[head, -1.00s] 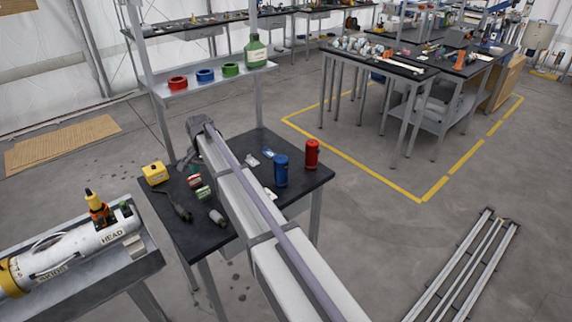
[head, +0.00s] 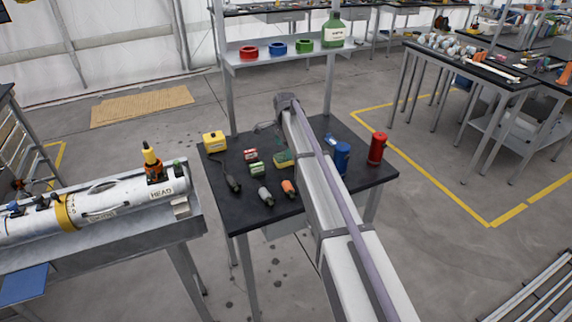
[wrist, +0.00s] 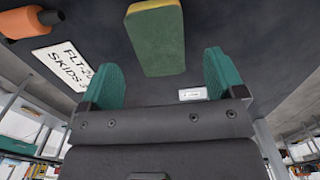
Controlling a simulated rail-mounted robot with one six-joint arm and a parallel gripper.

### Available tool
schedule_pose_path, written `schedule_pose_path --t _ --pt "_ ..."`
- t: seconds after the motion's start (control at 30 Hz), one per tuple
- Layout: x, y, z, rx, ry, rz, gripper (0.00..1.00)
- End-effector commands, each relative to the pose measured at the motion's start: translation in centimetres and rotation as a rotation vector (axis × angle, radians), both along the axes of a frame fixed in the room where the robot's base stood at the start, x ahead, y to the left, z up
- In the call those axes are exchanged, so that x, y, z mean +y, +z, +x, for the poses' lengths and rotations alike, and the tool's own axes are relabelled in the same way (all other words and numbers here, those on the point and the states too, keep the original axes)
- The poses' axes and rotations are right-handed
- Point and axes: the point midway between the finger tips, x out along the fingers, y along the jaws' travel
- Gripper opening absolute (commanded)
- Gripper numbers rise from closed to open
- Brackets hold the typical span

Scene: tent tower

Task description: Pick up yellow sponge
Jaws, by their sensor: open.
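The yellow sponge (head: 284,160), with a green layer, lies on the black table (head: 218,215), just left of my arm in the head view. The sponge appears beyond the fingertips, roughly in line with the gap, and not gripped.
A blue canister (head: 342,158) and a red canister (head: 377,148) stand right of my arm. A white label (wrist: 62,66) lies near the sponge.

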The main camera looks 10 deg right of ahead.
Motion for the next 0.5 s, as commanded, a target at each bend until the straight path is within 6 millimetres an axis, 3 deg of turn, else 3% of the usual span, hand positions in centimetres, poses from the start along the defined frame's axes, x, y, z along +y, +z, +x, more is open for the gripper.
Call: schedule_pose_path --t 0.23,0.5 --pt "-0.1 -5.0 -0.1 0.0 0.0 0.0 0.88" --pt "-0.1 -4.8 -0.1 0.0 0.001 0.0 0.88"
